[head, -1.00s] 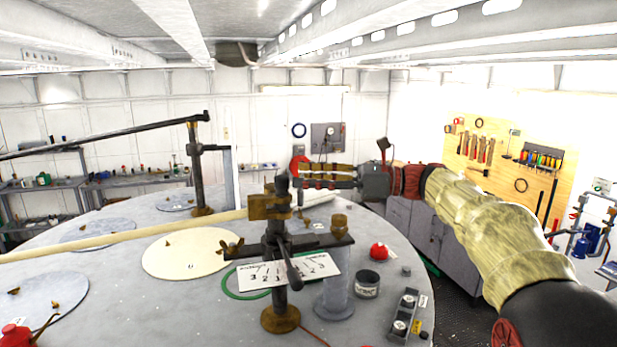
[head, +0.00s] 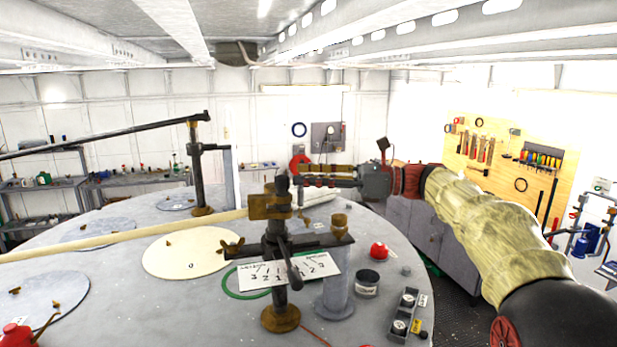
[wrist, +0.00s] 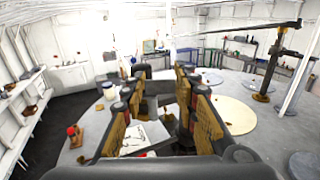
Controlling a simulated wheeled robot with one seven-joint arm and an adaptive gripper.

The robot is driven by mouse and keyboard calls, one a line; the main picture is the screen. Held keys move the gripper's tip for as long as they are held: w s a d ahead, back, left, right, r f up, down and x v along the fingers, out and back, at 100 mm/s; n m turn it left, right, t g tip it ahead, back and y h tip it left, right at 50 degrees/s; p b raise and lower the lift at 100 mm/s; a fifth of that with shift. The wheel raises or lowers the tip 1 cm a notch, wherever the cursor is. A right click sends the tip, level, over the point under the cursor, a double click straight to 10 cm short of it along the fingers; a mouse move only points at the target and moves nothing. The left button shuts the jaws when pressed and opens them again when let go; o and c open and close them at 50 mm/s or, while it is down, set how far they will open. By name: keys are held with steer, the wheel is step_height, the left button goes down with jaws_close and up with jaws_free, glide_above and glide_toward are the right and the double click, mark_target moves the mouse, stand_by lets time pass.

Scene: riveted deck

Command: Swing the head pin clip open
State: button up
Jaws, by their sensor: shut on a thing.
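A dark upright post carries a brass block with a dark pin top, the head pin clip (head: 268,206), where a long pale pole ends. My gripper (head: 300,177) reaches in from the right, with its fingertips at the upper right of this brass block. It is shut on part of the clip; the fingers hide the exact contact. In the wrist view my gripper (wrist: 160,82) shows its two brass-coloured fingers with a gap between them, and dark parts of the post show there. I cannot tell the clip's angle clearly.
Below is a white numbered card (head: 290,268) beside a dark cross arm with brass wing nuts. A red-topped item (head: 378,251), a dark jar (head: 367,283) and a grey pedestal (head: 334,295) stand to the right on the round grey table (head: 190,305). A second post (head: 196,165) stands behind.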

steer(key=shift+w+a+r+n+g+p, duration=0.15)
steer(key=shift+n+g+p, duration=0.95)
steer(key=shift+g, duration=0.8)
steer(key=shift+w+a+f+n+g+p, duration=0.15)
steer(key=shift+n+g+p, duration=0.65)
steer(key=shift+n+g, duration=0.85)
steer(key=shift+r+m+g+h, duration=0.1)
steer(key=shift+m+g+h, duration=0.15)
steer(key=shift+g+h, duration=0.1)
steer(key=o, duration=1.2)
steer(key=shift+c, duration=0.2)
